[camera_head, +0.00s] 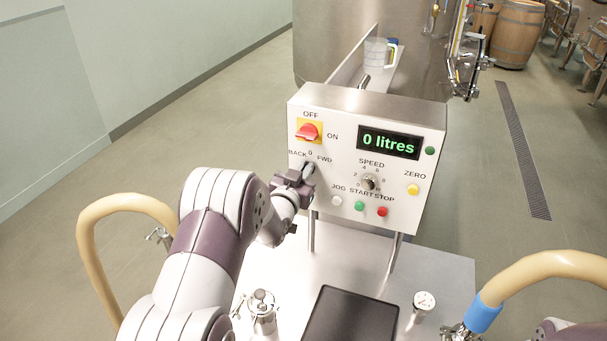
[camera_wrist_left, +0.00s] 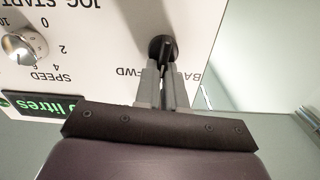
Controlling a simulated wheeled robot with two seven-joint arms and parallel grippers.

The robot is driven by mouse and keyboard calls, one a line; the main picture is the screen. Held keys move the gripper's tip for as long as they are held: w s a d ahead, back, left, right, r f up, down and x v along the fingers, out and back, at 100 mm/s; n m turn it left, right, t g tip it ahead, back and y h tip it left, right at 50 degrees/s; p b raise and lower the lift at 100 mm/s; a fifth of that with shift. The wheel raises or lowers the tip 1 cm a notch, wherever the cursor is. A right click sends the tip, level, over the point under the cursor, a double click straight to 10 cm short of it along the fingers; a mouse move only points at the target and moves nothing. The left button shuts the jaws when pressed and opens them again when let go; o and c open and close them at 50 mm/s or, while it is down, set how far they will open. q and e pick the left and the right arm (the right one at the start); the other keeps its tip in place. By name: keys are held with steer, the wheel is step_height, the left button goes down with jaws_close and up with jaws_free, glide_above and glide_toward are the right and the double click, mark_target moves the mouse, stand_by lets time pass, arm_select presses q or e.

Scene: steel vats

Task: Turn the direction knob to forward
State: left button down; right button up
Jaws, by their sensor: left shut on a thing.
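The direction knob (camera_head: 309,167) is a small black knob at the left of the white control panel (camera_head: 335,215), below the red OFF/ON switch. Its labels read BACK, 0 and FWD. My left gripper (camera_head: 304,177) is at the panel, shut on the knob. In the left wrist view, which is upside down, the two grey fingers (camera_wrist_left: 163,85) close around the black knob's (camera_wrist_left: 162,46) handle. The handle looks roughly upright, towards the middle between FWD and BACK; the 0 mark is hidden there by the fingers. My right gripper is not in view.
The display (camera_head: 388,142) reads 0 litres. A speed dial (camera_head: 370,183), a yellow ZERO button (camera_head: 413,189) and JOG, START and STOP buttons sit right of the knob. Tan hoses (camera_head: 90,240) curve at both sides of the steel trolley top (camera_head: 440,270). A steel vat stands behind.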

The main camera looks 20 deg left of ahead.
arm_select(q)
steer(key=shift+d+f+m+b, duration=0.1)
steer(key=shift+d+m+b, duration=0.1)
steer(key=shift+m+b, duration=1.45)
steer(key=shift+d+f+m+b, duration=0.15)
steer(key=shift+m+b, duration=0.85)
steer(key=shift+b, duration=1.25)
steer(key=shift+d+f+m+b, duration=0.1)
steer(key=shift+d+m+b, duration=0.1)
steer(key=shift+m+b, duration=1.45)
steer(key=shift+r+b, duration=0.1)
steer(key=shift+b, duration=0.2)
steer(key=c, duration=1.2)
jaws_free()
steer(key=shift+w, duration=0.25)
steer(key=s+b, duration=0.1)
steer(key=s, duration=0.3)
steer(key=s+b, duration=0.1)
steer(key=s, duration=0.3)
steer(key=s+b, duration=0.1)
steer(key=s, duration=0.3)
steer(key=shift+s+d, duration=0.3)
steer(key=shift+s, duration=0.05)
